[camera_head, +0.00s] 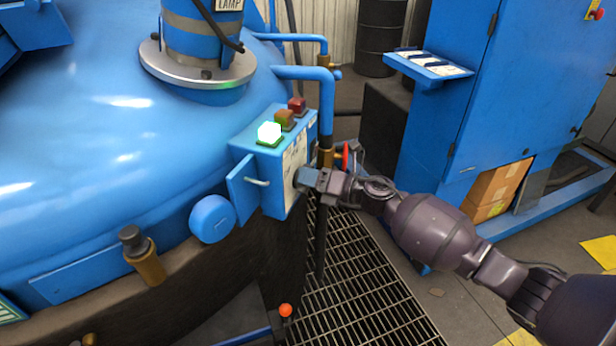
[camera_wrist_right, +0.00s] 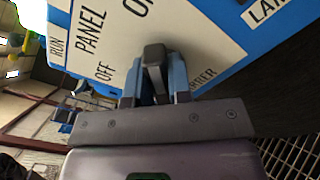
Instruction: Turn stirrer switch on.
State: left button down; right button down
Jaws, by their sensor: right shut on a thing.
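The blue control box (camera_head: 272,190) is fixed to the side of the big blue furnace vessel. Its white label panel (camera_wrist_right: 100,40) shows RUN, PANEL, OFF and part of ON, with a partly covered word ending in RRER. A dark switch lever (camera_wrist_right: 154,54) stands out from this panel. My right gripper (camera_head: 306,179) is at the label side of the box. In the right wrist view its two fingers (camera_wrist_right: 155,80) are shut on the lever, one on each side. The gripper hides the lever in the head view. My left gripper is not in view.
On the box top are a lit green lamp (camera_head: 269,133), an unlit orange lamp (camera_head: 285,119) and an unlit red lamp (camera_head: 297,105). A blue pipe (camera_head: 326,110) and a red-handled valve (camera_head: 345,156) are close to my right gripper. Floor grating (camera_head: 350,270) lies below.

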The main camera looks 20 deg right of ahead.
jog(key=c, duration=1)
grip_release()
jog(key=shift+c, duration=0.2)
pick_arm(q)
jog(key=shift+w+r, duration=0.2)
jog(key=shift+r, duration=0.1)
pick_arm(e)
jog(key=v, duration=1)
jog(key=shift+s+d, duration=0.3)
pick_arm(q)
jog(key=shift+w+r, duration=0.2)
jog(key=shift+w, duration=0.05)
